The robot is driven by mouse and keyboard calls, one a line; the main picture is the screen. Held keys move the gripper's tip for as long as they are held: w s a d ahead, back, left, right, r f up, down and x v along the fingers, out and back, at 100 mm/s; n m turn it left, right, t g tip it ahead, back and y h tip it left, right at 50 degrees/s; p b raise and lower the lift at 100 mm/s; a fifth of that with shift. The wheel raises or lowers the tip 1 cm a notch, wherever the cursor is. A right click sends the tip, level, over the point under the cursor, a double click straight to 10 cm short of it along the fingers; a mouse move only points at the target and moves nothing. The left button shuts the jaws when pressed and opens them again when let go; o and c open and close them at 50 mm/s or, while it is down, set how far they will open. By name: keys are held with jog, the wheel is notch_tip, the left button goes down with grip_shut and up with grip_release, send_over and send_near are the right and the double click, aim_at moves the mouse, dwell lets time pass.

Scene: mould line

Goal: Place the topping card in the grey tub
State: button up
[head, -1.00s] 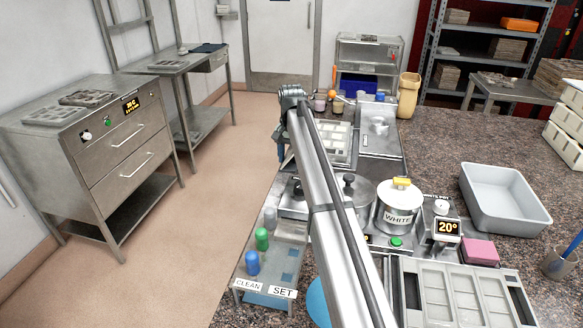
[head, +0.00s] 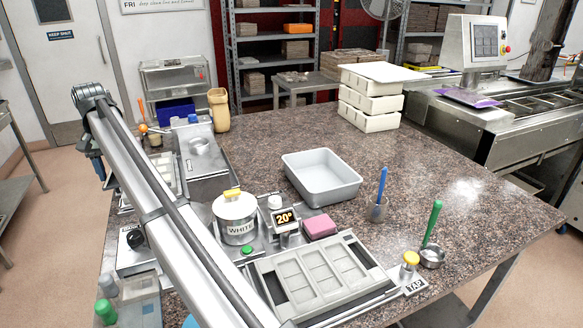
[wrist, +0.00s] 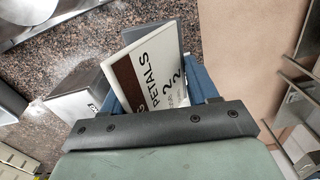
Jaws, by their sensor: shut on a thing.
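The topping card (wrist: 158,72) is a white card with a brown band and dark print reading "PETALS" and "2". In the wrist view it stands between the blue fingers of my gripper (wrist: 160,88), which is shut on it. A grey plate-like piece shows just behind the card. The grey tub (head: 321,185) stands empty on the speckled counter in the middle of the head view. My gripper is at the far left there, mostly hidden behind my arm, well apart from the tub. The card does not show in the head view.
A white pot (head: 236,222), a 20° display (head: 286,219) and a pink block (head: 319,227) stand in front of the tub. A mould tray (head: 318,275) lies nearer. A blue-handled tool (head: 380,195) stands right of the tub.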

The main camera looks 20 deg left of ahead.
jog(key=w+d+m, duration=0.2)
jog(key=w+d, duration=0.9)
jog(key=w, duration=0.4)
jog(key=m+y, duration=0.1)
jog(key=m, duration=0.5)
send_over(314, 190)
notch_tip(314, 190, down, 5)
jog(key=shift+d+f, duration=0.15)
jog(key=shift+f, duration=2.35)
jog(key=shift+d+f, duration=0.15)
jog(key=shift+f, duration=2.35)
jog(key=shift+f, duration=0.6)
jog(key=o, duration=1.1)
jog(key=shift+c, duration=0.2)
